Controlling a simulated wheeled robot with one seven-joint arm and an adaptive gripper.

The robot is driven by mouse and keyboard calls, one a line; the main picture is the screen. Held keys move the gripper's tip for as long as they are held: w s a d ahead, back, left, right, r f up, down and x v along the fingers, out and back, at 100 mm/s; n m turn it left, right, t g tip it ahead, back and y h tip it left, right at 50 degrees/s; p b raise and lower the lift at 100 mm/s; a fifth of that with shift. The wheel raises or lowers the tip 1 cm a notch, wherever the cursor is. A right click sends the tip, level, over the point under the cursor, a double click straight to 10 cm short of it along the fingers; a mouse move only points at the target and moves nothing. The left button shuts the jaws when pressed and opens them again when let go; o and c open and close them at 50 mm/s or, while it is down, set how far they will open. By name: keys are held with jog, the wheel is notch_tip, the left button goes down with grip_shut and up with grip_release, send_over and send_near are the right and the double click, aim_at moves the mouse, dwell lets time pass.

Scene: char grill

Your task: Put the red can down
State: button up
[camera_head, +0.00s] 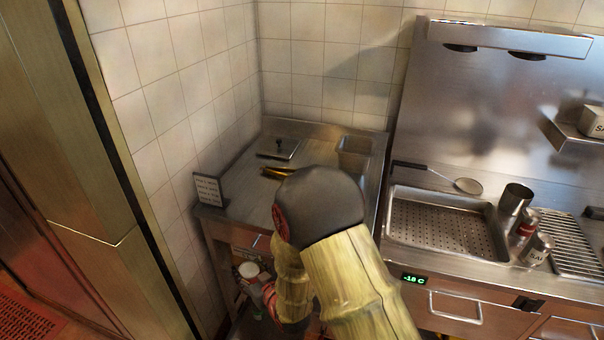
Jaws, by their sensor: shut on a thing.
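My arm reaches over the left counter's front and bends down, so its wrist is low beside the counter's front face. My gripper (252,284) is small and partly hidden there, in front of the cabinet below the counter top. It is shut on what appears to be the red can (248,269). Only a pale round top shows clearly; the can's side is mostly hidden by the gripper and wrist. I cannot tell whether the can's base touches anything.
A perforated tray (440,225), a skimmer (467,185) and shakers (538,250) are at right. Bare counter shows behind the sign.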

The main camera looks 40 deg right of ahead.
jog(key=s+d+r+m+h+p, duration=0.1)
jog(key=s+d+r+p, duration=0.15)
jog(key=d+r, duration=0.5)
jog(key=s+d+r+p, duration=0.1)
jog(key=d+r+p, duration=0.3)
jog(key=r, duration=0.7)
jog(key=s+d+r+m+h+p, duration=0.1)
jog(key=d+r+p, duration=0.2)
jog(key=d+r, duration=0.5)
jog(key=w+d+f+b, duration=0.3)
jog(key=w+f+b, duration=0.2)
jog(key=w+f, duration=0.6)
jog(key=shift+w+d+b, duration=0.3)
jog(key=shift+w+b, duration=0.1)
jog(key=shift+w, duration=0.5)
jog(key=shift+f, duration=0.15)
jog(key=o, duration=1.4)
jog(key=shift+o, duration=0.2)
